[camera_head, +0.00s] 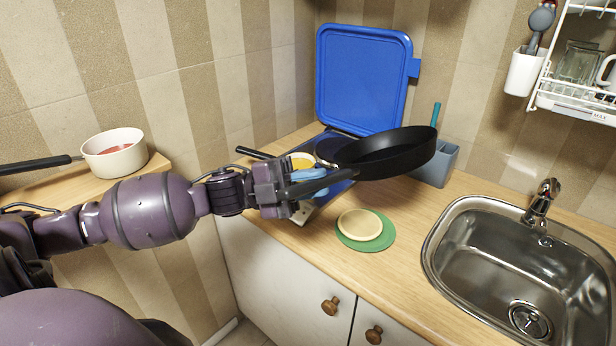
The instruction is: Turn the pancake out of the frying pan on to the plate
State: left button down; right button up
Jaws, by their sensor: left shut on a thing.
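The black frying pan (385,160) is held up in the air over the worktop, right of the hob and behind the plate. My left gripper (297,188) is shut on its handle, which points left. A pale cream round piece (360,223), which looks like a shallow plate, lies on a round green mat (379,243) below and in front of the pan. My right gripper is not in view.
The blue hob lid (362,80) stands open against the wall. Another pan with yellow contents (301,161) sits on the hob behind my gripper. A blue-grey holder (437,165) stands behind the pan. The sink (450,235) is at right; a white pot (115,156) is at left.

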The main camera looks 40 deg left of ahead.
pick_arm(q)
jog(key=d+m+g+y+p, duration=0.1)
jog(key=p, duration=0.1)
jog(key=d+r+m+g+y+p, duration=0.1)
jog(key=y+p, duration=0.1)
jog(key=shift+s+m, duration=0.1)
jog(key=shift+m, duration=0.2)
jog(key=shift+y+p, duration=0.3)
jog(key=shift+y, duration=0.1)
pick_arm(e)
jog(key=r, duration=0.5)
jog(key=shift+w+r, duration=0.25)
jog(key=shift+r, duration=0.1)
pick_arm(q)
jog(key=shift+f, duration=0.15)
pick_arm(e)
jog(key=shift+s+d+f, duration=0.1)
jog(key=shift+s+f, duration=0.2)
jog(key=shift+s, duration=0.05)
